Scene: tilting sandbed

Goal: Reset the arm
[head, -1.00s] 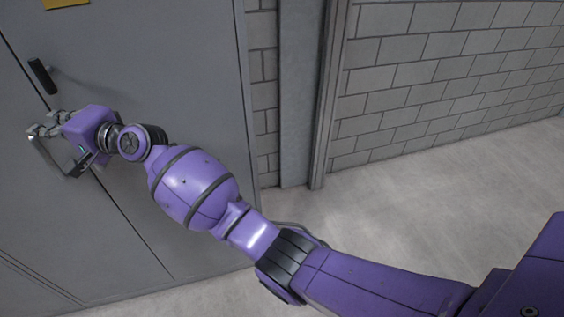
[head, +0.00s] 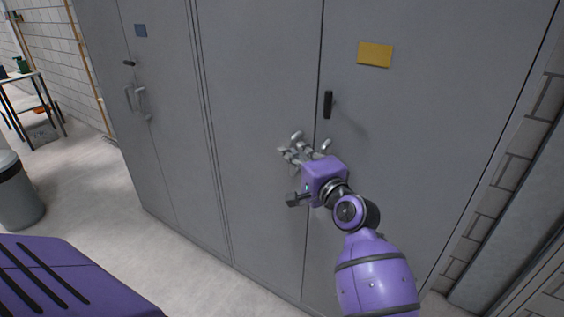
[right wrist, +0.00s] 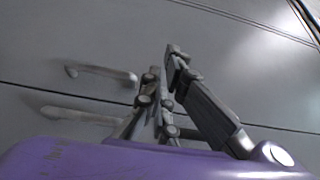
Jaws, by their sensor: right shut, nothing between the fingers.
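My right gripper (head: 289,150) is in front of a tall grey cabinet (head: 262,75), below a black handle (head: 327,104) and near a door seam. It is shut and empty. In the right wrist view, the dark fingers of my right gripper (right wrist: 163,65) come together in front of the grey door. My purple right arm comes up from the lower right. My left gripper is not in view.
A yellow label (head: 375,54) is on the right door. A second grey cabinet (head: 165,95) with handles stands to the left. A grey bin (head: 18,195) and a small table (head: 35,100) are at the far left. Floor is clear between the bin and the cabinets.

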